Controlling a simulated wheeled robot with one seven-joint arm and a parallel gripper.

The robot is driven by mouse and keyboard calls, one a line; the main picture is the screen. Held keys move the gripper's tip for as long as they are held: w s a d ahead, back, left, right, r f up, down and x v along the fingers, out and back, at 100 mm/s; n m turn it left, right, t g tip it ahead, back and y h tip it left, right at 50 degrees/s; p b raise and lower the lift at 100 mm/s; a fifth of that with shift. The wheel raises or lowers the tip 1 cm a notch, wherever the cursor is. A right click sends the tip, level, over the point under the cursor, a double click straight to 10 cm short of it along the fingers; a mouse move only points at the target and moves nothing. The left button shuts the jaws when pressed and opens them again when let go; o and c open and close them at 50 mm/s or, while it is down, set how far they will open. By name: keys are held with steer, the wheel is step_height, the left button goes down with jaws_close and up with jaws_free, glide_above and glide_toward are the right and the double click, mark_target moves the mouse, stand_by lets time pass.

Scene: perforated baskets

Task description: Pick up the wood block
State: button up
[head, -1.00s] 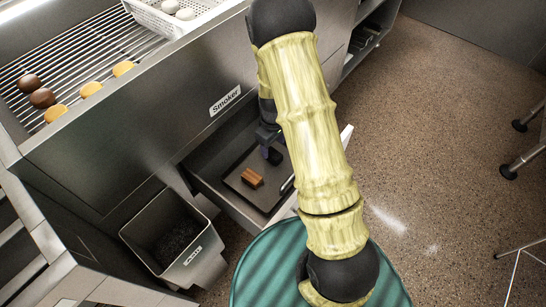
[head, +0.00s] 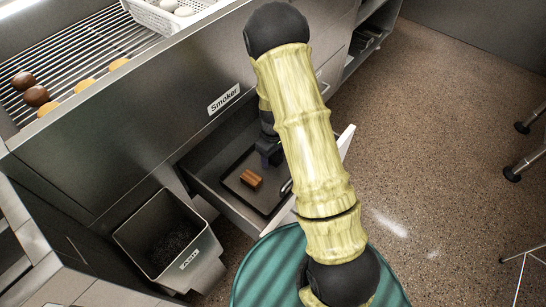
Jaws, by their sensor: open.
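The wood block (head: 251,179) is small, brown and rectangular, with what looks like a groove or gap along it. It lies on a dark tray (head: 266,199) in the open drawer (head: 218,192) under the smoker. My gripper (head: 268,158) is a dark shape over the tray, just above and right of the block in the picture. It appears apart from the block. My arm covers part of the gripper and the right side of the drawer. The fingers are small and dark here, and nothing shows between them.
The smoker front (head: 140,135) rises behind the drawer, with a grill rack (head: 80,62) holding brown and yellow round items. A white perforated basket (head: 165,15) stands on top. A metal bin (head: 150,238) with dark contents hangs left of the drawer. Open floor (head: 440,150) lies right.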

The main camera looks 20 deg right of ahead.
steer(key=c, duration=1.1)
step_height(320, 180, up, 10)
steer(key=p, duration=0.4)
